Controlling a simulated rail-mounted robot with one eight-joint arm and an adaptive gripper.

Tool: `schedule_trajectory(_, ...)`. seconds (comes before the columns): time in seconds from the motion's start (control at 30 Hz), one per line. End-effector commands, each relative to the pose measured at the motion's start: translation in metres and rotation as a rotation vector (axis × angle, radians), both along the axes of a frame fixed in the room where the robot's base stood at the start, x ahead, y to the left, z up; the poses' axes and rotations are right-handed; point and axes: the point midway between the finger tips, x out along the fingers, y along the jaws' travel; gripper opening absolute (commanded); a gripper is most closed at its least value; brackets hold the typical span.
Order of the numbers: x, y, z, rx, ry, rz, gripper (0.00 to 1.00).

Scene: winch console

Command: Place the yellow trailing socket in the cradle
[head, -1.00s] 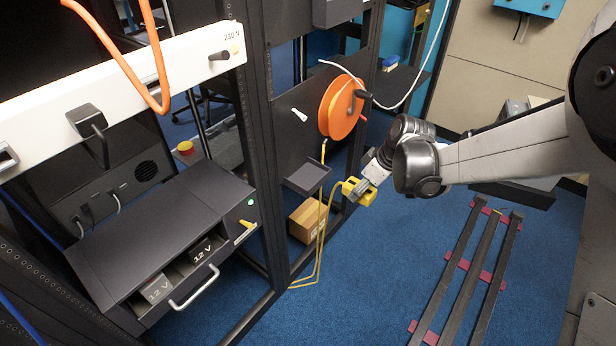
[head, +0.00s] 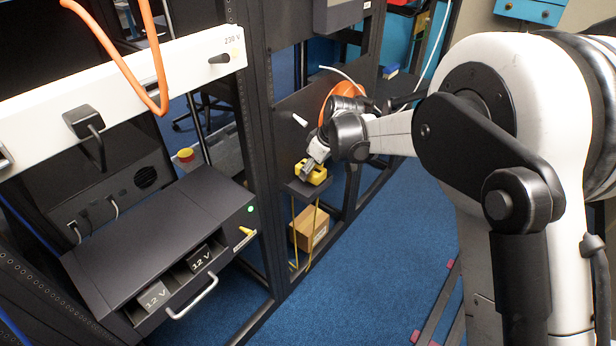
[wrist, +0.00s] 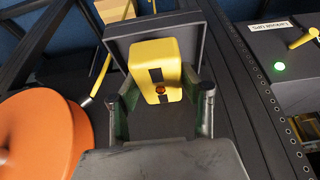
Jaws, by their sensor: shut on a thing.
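The yellow trailing socket (head: 317,173) is in my gripper (head: 309,168), at the dark cradle (head: 298,189) on the rack panel. In the wrist view the socket (wrist: 158,55) stands between the two fingers of my gripper (wrist: 163,98), with a black stripe and a reddish round spot facing me. The cradle (wrist: 118,42) shows behind and around it, its rim past the socket. The socket overlaps the cradle in both views; I cannot tell whether it touches the cradle floor. Its underside is hidden.
An orange reel (wrist: 40,140) is close to my gripper, with a yellow cable running near it. The cable (head: 316,225) hangs below the cradle in front of a cardboard box (head: 309,230). A dark rack upright (head: 262,130) stands left of the cradle. Blue floor is open in front.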

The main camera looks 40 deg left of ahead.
Motion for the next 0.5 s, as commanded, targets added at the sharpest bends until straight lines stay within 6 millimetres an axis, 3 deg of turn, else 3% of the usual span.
schedule_trajectory(0.1, 0.0, 0.013, -0.001, 0.0, 0.001, 0.001, 0.09)
schedule_trajectory(0.3, 0.0, 0.012, -0.032, 0.0, 0.0, -0.001, 0.09)
schedule_trajectory(0.5, 0.0, 0.012, -0.035, 0.0, 0.0, -0.001, 0.09)
